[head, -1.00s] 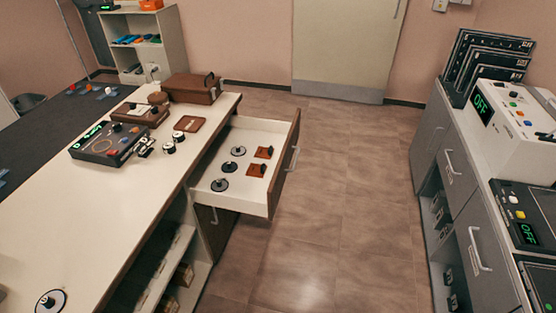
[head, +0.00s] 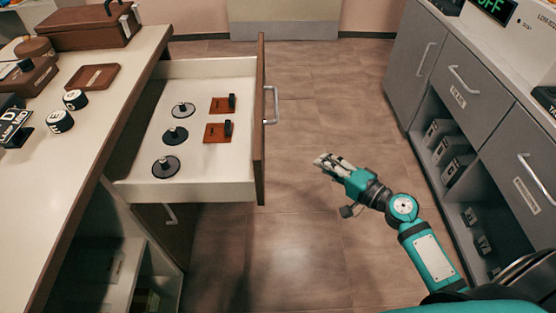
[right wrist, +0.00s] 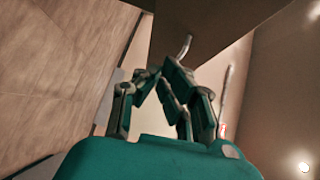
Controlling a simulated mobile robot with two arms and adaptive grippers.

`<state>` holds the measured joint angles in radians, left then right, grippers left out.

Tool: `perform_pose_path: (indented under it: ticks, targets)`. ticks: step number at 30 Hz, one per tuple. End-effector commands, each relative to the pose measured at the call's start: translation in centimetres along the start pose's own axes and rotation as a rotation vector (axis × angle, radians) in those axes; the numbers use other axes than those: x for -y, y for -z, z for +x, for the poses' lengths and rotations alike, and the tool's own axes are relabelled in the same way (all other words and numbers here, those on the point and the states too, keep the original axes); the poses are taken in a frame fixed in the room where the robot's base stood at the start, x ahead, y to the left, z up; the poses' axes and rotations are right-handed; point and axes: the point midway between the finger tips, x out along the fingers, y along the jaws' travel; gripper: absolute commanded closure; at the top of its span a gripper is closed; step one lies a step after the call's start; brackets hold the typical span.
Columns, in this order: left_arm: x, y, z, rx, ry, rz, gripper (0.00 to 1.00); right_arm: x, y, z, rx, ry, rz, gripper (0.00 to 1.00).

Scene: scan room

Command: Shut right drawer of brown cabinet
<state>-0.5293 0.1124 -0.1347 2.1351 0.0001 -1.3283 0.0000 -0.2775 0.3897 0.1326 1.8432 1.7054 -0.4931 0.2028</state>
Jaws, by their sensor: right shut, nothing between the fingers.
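The right drawer (head: 200,190) of the brown cabinet is pulled well out in the head view. Its brown front panel (head: 260,150) faces right and carries a metal handle (head: 271,104). Inside lie several black discs with knobs and two brown blocks (head: 218,132). My right gripper (head: 322,160) is to the right of the drawer front, apart from it, over the floor. Its fingers are shut and empty; they also show in the right wrist view (right wrist: 165,68), with a brown panel (right wrist: 205,22) and a metal handle (right wrist: 184,47) beyond them. My left gripper is out of view.
The white countertop (head: 75,170) on the left holds a brown case (head: 88,27), a brown tray (head: 92,77) and knobs. A grey cabinet (head: 480,100) with drawers stands on the right. The floor (head: 310,230) between them is clear.

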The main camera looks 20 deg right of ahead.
Motion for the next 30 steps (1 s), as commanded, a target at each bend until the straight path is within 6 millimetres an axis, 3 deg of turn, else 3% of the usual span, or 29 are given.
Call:
perform_pose_path:
  ticks: [4,8,21,30]
  targets:
    - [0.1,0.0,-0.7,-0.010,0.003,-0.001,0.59,2.8,-0.7,0.0,0.039,0.098,0.041,1.00]
    - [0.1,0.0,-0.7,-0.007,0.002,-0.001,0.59,3.8,-0.8,1.0,0.045,0.114,0.052,1.00]
    - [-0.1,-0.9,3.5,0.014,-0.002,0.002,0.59,4.8,-1.1,9.9,0.042,0.111,0.050,1.00]
    - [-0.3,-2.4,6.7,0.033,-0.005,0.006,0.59,5.0,-3.7,12.2,0.042,0.109,0.050,1.00]
